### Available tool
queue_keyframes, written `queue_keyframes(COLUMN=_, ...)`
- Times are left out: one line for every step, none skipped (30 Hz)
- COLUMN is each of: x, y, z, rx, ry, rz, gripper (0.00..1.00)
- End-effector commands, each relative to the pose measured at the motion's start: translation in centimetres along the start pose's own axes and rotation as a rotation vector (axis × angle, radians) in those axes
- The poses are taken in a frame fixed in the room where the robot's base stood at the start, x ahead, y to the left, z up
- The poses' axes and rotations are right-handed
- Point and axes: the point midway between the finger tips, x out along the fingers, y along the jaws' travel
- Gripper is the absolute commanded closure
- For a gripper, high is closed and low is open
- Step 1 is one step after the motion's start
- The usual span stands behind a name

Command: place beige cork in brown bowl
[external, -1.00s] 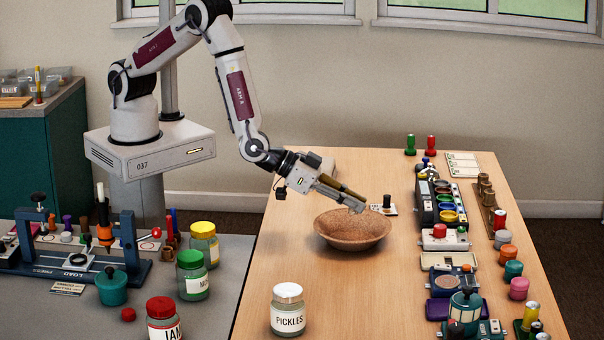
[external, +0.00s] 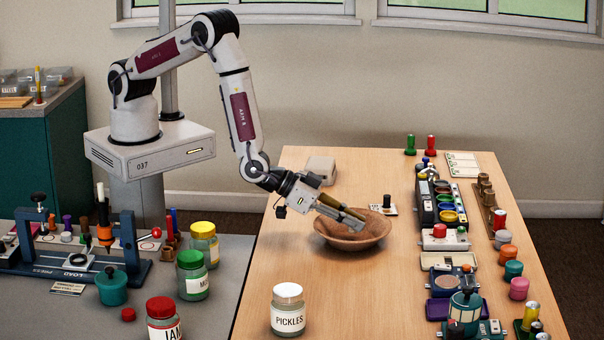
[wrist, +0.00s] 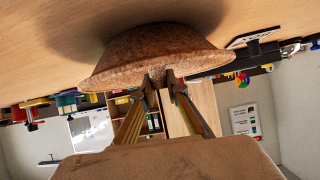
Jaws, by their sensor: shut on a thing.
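The brown bowl (external: 340,242) stands upright on the wooden table, and its speckled side shows at the top of the wrist view (wrist: 155,50). My gripper (external: 358,218) reaches into the bowl's opening from the upper left, tips low over the inside. In the wrist view my gripper (wrist: 163,84) is shut on a small brownish-beige piece, the cork (wrist: 157,77), held between the fingertips. The cork blends with the bowl's colour, and I cannot tell whether it touches the bowl. In the external view the cork is not clearly visible.
A pickles jar (external: 288,310) stands in front of the bowl. A small dark-knobbed stamp (external: 387,202) is close behind it at right. A row of trays and coloured pots (external: 450,215) fills the right side. A pale block (external: 321,168) lies behind my gripper.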

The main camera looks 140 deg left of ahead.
Motion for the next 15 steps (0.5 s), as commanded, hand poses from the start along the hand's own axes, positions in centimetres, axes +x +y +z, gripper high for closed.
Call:
queue_keyframes(x=0.3, y=0.0, z=0.5, rx=0.001, ry=-0.001, rz=0.000, gripper=0.92)
queue_keyframes(x=0.4, y=0.0, z=0.8, rx=0.001, ry=-0.001, rz=0.000, gripper=0.92)
queue_keyframes(x=0.6, y=0.1, z=1.0, rx=0.001, ry=-0.001, rz=0.000, gripper=0.92)
queue_keyframes(x=0.7, y=0.1, z=1.2, rx=0.001, ry=0.000, rz=0.001, gripper=0.92)
queue_keyframes(x=0.8, y=0.1, z=1.3, rx=0.001, ry=0.000, rz=0.001, gripper=0.92)
queue_keyframes(x=0.8, y=0.1, z=1.5, rx=0.001, ry=0.000, rz=0.001, gripper=0.92)
queue_keyframes(x=0.9, y=0.1, z=1.6, rx=0.001, ry=0.000, rz=0.001, gripper=0.92)
queue_keyframes(x=0.9, y=0.1, z=1.7, rx=0.001, ry=0.000, rz=0.001, gripper=0.92)
queue_keyframes(x=0.9, y=0.1, z=1.7, rx=0.001, ry=0.000, rz=0.001, gripper=0.92)
queue_keyframes(x=0.9, y=0.1, z=1.7, rx=0.001, ry=0.000, rz=0.001, gripper=0.92)
queue_keyframes(x=0.9, y=0.1, z=1.7, rx=0.000, ry=0.000, rz=0.001, gripper=0.92)
queue_keyframes(x=0.9, y=0.1, z=1.7, rx=0.000, ry=0.000, rz=0.001, gripper=0.92)
queue_keyframes(x=0.9, y=0.1, z=1.7, rx=0.000, ry=0.000, rz=0.001, gripper=0.92)
queue_keyframes(x=0.9, y=0.1, z=1.7, rx=0.000, ry=0.000, rz=0.001, gripper=0.92)
queue_keyframes(x=0.9, y=0.1, z=1.7, rx=0.000, ry=0.000, rz=0.001, gripper=0.92)
